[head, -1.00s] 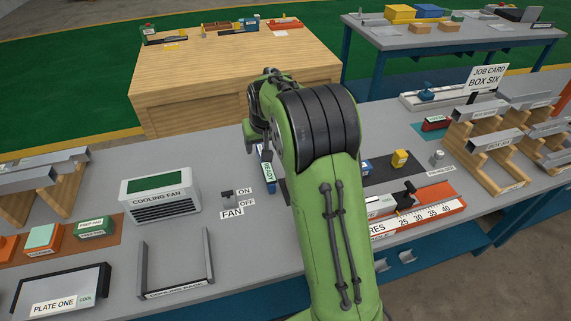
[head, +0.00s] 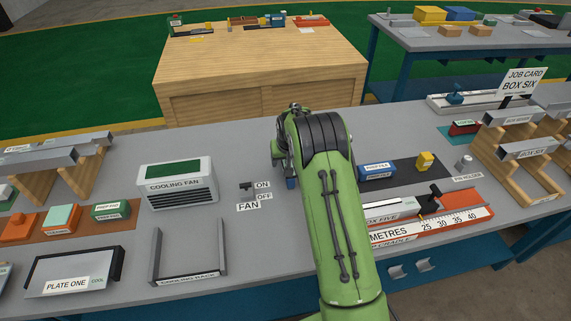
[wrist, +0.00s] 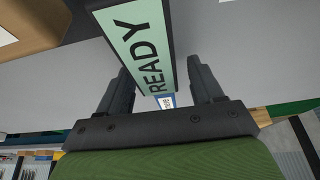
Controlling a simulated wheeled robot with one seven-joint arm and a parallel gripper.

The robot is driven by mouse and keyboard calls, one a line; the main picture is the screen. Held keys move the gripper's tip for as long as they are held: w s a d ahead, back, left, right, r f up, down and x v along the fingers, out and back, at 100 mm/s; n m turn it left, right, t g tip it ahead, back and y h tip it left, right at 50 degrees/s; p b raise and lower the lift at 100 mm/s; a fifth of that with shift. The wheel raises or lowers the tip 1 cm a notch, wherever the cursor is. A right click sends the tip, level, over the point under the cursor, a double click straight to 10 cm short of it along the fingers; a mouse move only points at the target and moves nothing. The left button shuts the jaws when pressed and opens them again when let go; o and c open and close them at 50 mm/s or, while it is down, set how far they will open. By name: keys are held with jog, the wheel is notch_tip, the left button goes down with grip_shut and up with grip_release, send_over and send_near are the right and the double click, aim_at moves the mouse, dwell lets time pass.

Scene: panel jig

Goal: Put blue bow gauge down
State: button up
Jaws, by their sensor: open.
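My gripper (wrist: 162,72) is open in the wrist view, with one dark finger on each side. A dark block with a pale green READY face (wrist: 145,45) shows between and beyond the fingers. A small blue piece with a white label (wrist: 167,101) shows lower in the gap. I cannot tell whether either touches a finger. In the head view, my arm hides the fingers, and a bit of blue (head: 291,183) shows below the wrist, over the grey bench. No bow shape can be made out, so I cannot tell for sure which blue piece is the gauge.
The cooling fan (head: 177,186) and fan switch (head: 247,192) stand left of my arm. A blue box (head: 377,171) and a yellow block (head: 425,162) sit on the dark mat to the right. An orange scale cradle (head: 455,222) lies nearer. Bare bench lies behind the switch.

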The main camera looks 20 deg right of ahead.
jog(key=shift+w+f, duration=0.1)
jog(key=shift+f, duration=0.1)
jog(key=shift+r, duration=0.1)
jog(key=shift+c, duration=0.3)
grip_shut()
notch_tip(320, 180, up, 10)
jog(key=shift+r+p, duration=0.1)
jog(key=shift+p, duration=1.05)
